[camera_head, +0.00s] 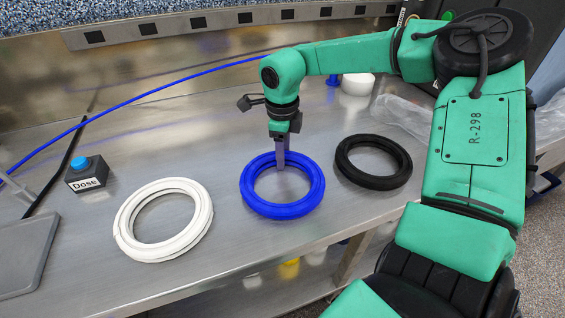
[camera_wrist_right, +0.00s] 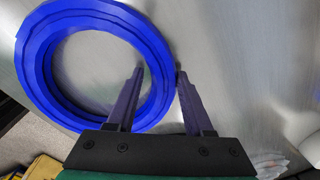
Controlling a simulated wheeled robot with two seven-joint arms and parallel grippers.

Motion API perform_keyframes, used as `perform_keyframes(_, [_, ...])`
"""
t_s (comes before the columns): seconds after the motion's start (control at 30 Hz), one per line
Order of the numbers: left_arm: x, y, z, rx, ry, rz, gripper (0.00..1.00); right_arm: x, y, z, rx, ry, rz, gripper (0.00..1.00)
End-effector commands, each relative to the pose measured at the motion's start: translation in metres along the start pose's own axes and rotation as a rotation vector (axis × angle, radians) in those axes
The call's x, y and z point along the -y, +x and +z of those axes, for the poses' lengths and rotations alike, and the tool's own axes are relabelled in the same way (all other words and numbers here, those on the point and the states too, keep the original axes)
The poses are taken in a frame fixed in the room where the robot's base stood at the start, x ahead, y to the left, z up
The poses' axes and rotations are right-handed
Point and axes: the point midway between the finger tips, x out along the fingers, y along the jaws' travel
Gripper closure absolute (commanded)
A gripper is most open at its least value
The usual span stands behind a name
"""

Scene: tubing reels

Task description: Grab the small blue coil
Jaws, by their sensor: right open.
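The blue coil (camera_head: 282,209) lies flat on the steel bench, between a white coil (camera_head: 135,242) and a black coil (camera_head: 374,182). My right gripper (camera_head: 281,158) points down at the far side of the blue coil. In the right wrist view, the blue coil (camera_wrist_right: 36,70) fills the upper left. There my right gripper (camera_wrist_right: 160,72) is open, with one finger over the coil's hole and the other just outside its rim. A stretch of the ring shows between them. Contact cannot be told. My left gripper is not in view.
A box with a blue button labelled Dose (camera_head: 88,174) stands at the left, near a grey board (camera_head: 25,252). A white roll (camera_head: 357,84) and clear plastic bags (camera_head: 402,115) are at the back right. A blue tube (camera_head: 170,82) arches behind. Bare bench separates the coils.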

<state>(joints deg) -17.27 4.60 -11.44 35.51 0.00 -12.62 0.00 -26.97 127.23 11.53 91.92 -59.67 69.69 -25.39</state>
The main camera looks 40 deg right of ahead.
Motion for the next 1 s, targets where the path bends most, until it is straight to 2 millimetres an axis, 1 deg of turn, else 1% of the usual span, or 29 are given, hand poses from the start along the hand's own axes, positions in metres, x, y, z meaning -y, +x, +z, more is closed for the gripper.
perform_keyframes(0.07, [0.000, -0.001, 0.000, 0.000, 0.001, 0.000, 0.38, 0.000, 0.004, 0.000, 0.000, 0.001, 0.001, 0.48])
perform_keyframes(0.2, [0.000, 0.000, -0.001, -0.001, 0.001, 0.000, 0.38, 0.000, 0.004, 0.000, 0.001, 0.001, 0.000, 0.48])
perform_keyframes(0.23, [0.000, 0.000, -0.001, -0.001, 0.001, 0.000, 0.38, 0.000, 0.004, 0.000, 0.001, 0.000, 0.000, 0.56])
perform_keyframes(0.27, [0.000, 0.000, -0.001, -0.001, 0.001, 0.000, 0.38, 0.000, 0.004, 0.000, 0.001, 0.000, 0.000, 0.67])
perform_keyframes(0.3, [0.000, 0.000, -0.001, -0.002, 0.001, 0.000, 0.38, 0.000, 0.004, 0.000, 0.001, 0.000, 0.000, 0.83])
perform_keyframes(0.33, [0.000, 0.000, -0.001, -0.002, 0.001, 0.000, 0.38, 0.000, 0.004, 0.000, 0.001, 0.000, 0.000, 0.94])
perform_keyframes(0.37, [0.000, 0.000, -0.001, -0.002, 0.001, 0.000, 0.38, 0.000, 0.004, 0.000, 0.001, 0.000, 0.000, 1.00])
perform_keyframes(0.67, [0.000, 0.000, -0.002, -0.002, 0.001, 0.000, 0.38, 0.000, 0.003, 0.001, 0.002, 0.000, 0.000, 1.00])
perform_keyframes(0.77, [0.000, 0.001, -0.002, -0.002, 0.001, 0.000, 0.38, 0.001, -0.002, 0.001, 0.003, 0.000, -0.002, 1.00])
perform_keyframes(0.87, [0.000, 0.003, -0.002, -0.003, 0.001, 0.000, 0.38, 0.002, -0.013, 0.001, 0.004, 0.000, -0.003, 1.00])
perform_keyframes(0.97, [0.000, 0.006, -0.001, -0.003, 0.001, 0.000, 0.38, 0.004, -0.036, 0.001, 0.006, 0.002, -0.006, 1.00])
perform_keyframes(1.0, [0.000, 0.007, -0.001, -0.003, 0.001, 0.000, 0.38, 0.004, -0.047, 0.001, 0.006, 0.001, -0.005, 1.00])
